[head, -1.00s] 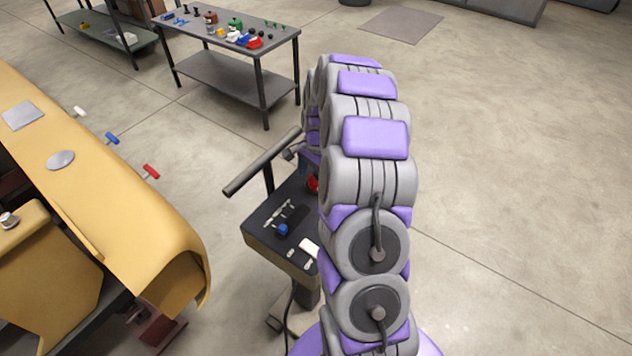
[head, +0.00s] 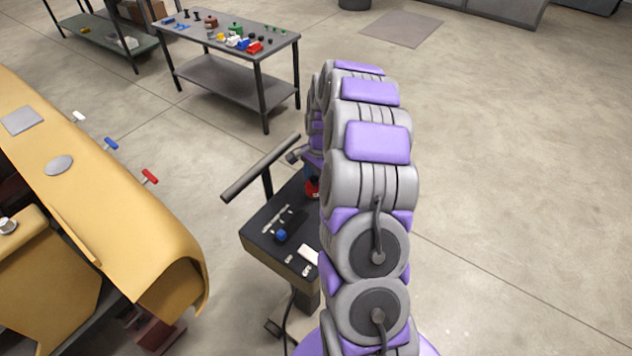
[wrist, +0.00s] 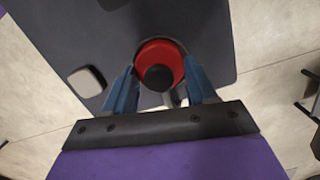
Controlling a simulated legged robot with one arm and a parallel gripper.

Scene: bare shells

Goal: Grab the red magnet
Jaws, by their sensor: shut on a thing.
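The red magnet (wrist: 160,62) is a round red piece with a black knob on top, seen from above in the wrist view. It is between the two blue fingers of my gripper (wrist: 160,88), which are shut on it. The dark cart top (wrist: 75,35) lies below it; I cannot tell whether the magnet touches it. In the head view a bit of the red magnet (head: 312,188) shows beside my arm, which hides most of it and of my gripper.
A table (head: 230,40) with small parts stands behind. Floor at right is clear.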

